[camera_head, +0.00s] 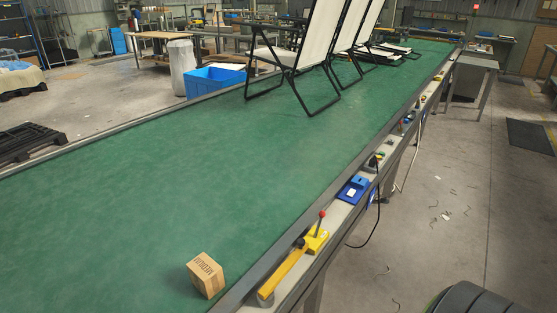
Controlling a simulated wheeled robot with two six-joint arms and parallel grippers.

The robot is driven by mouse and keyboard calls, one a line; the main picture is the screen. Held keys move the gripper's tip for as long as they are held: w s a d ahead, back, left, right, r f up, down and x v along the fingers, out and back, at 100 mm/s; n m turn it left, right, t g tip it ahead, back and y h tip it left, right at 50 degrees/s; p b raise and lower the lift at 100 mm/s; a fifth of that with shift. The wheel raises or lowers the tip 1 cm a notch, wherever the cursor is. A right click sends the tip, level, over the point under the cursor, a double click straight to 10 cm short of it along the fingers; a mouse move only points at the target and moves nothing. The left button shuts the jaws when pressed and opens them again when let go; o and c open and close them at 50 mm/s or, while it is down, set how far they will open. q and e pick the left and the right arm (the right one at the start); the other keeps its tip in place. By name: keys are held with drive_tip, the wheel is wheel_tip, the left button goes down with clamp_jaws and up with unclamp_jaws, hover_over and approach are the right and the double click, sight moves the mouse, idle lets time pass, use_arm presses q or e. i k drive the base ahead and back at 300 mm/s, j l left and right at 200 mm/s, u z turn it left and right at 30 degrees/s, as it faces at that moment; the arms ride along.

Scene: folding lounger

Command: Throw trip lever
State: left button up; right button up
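The trip lever (320,222) appears to be the short dark stick with a red ball knob on a yellow block. It stands nearly upright on the pale side rail of the green conveyor. A long yellow bar (283,277) runs from the block toward the near end of the rail. Neither of my grippers shows in this view, so their state and distance from the lever are hidden.
A wooden block with printing (206,276) sits on the green belt (150,190) near the lever. A blue device (353,189) with a black cable is farther along the rail. Folding loungers (305,45) stand at the far end. Open floor lies to the right.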

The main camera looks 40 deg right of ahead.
sight(322, 214)
drive_tip(key=l+z, duration=0.15)
drive_tip(key=z, duration=0.2)
drive_tip(key=k+l+z, duration=0.1)
drive_tip(key=z, duration=0.2)
drive_tip(key=l+z, duration=0.15)
drive_tip(key=z, duration=0.2)
